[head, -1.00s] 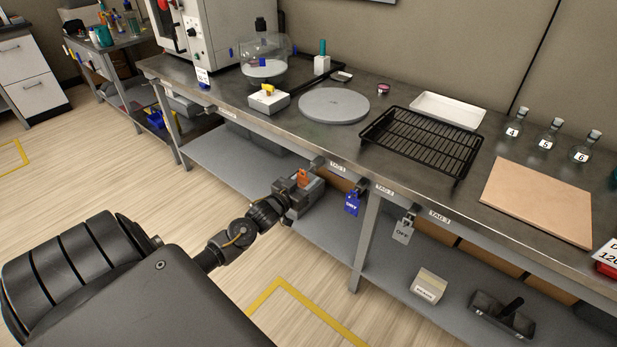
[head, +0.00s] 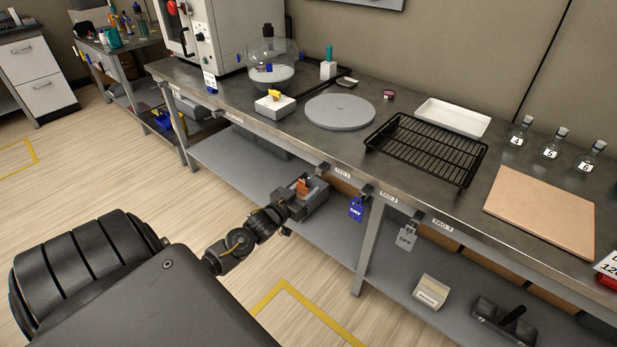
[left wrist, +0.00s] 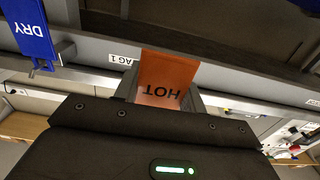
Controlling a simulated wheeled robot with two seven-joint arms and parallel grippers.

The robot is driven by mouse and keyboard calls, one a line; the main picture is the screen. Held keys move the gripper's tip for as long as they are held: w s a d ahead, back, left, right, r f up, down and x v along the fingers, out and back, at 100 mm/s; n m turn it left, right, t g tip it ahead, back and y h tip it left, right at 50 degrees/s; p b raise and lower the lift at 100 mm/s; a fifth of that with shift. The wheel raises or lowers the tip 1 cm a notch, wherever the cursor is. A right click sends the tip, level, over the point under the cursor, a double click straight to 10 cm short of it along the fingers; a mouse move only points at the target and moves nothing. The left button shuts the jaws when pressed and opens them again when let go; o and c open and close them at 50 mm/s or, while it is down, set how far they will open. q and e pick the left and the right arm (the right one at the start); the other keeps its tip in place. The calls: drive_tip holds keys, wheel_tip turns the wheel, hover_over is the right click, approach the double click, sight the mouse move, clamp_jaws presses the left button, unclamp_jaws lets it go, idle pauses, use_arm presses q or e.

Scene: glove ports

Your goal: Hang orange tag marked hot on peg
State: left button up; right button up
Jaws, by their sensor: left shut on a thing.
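The orange tag (head: 303,187) is held in my left gripper (head: 308,194), in front of and a little below the bench's front edge. In the left wrist view the orange tag (left wrist: 165,80) reads HOT upside down between the fingers. The peg (head: 322,168) beside the TAG 1 label (head: 342,173) is bare, up and to the right of the held tag in the head view. The tag looks apart from it there. In the wrist view the tag hides part of the rail beside the TAG 1 label (left wrist: 120,59). My right gripper is out of view.
A blue DRY tag (head: 356,209) hangs by the TAG 2 label, and a grey OFF tag (head: 406,239) by TAG 3. The bench top (head: 400,110) carries a black rack (head: 425,148) and a grey disc (head: 340,111). A lower shelf (head: 385,290) extends below.

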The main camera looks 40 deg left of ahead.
sight(302, 193)
use_arm(q)
drive_tip(key=shift+s+r+p, duration=0.1)
drive_tip(key=shift+s+p, duration=1.15)
drive_tip(key=shift+s, duration=1.05)
drive_tip(key=shift+d, duration=0.1)
